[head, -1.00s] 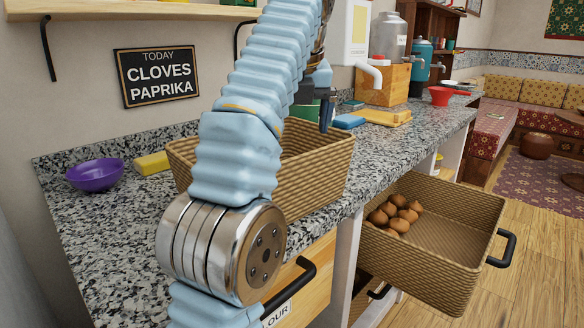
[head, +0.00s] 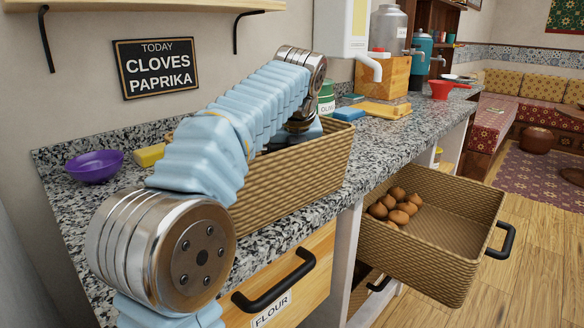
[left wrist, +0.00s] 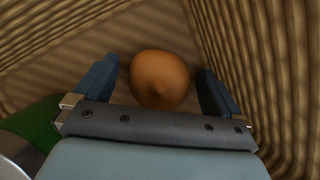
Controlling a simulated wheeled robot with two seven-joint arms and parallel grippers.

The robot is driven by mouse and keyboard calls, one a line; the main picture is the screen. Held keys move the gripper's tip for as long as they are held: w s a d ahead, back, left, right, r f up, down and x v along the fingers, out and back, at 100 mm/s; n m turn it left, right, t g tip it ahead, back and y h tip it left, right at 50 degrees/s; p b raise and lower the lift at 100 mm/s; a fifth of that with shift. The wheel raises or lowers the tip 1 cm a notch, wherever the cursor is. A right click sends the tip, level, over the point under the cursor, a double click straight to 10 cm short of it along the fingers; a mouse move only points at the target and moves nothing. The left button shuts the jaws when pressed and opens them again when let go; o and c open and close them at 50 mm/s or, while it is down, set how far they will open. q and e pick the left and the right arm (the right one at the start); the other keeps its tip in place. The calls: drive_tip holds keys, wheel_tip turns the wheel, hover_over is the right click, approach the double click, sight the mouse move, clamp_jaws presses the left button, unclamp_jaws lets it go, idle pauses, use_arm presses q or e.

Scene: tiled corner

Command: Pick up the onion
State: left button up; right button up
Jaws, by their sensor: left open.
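The onion (left wrist: 160,78) is brown and round, and it lies on the floor of a woven basket in the left wrist view. My left gripper (left wrist: 157,84) is open, with one dark blue finger on each side of the onion. Small gaps show between the fingers and the onion. In the head view my left arm reaches down into the woven basket (head: 290,180) on the counter. Its walls and my arm hide the onion and the fingers there. My right gripper is in neither view.
Basket walls (left wrist: 262,70) rise close to the right finger. An open woven drawer (head: 440,270) below the counter holds several brown bulbs (head: 396,204).

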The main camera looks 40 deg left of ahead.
use_arm(q)
drive_tip(key=c, duration=1.1)
drive_tip(key=shift+c, duration=0.2)
